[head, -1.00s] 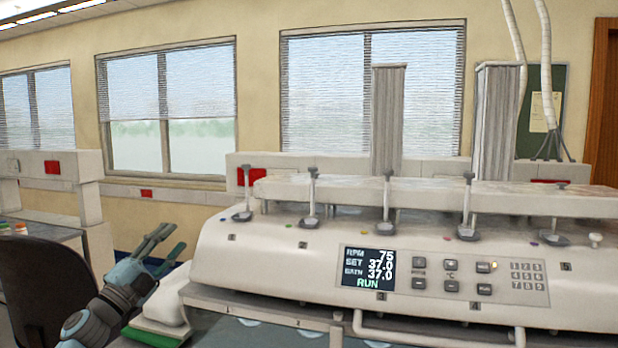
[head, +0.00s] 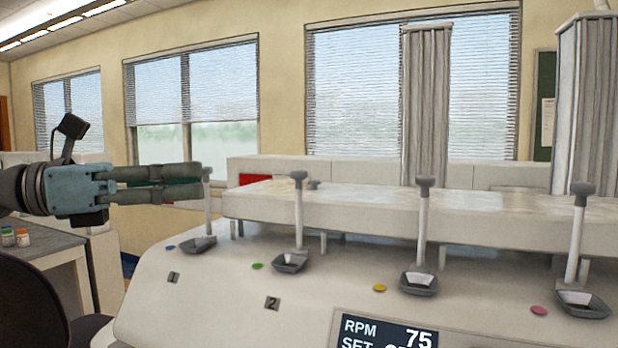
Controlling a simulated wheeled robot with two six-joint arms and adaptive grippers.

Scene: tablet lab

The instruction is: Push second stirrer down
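The second stirrer (head: 298,220) is a pale upright rod with a dark cap, rising from a dark square cup near the label 2 and a green dot. The first stirrer (head: 208,218), of the same kind, stands to its left near label 1. My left gripper (head: 197,183) reaches in from the left at cap height, its fingers level and pointing right. Its fingertips overlap or nearly meet the first stirrer's cap in the picture; I cannot tell whether they touch. My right gripper is not in view.
Two more stirrers (head: 422,235) stand along the white machine (head: 200,300) to the right. A white top bar (head: 370,208) runs behind the caps, with a tall grey column (head: 426,105) behind it. A display (head: 388,334) shows RPM 75. A dark chair (head: 30,310) stands lower left.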

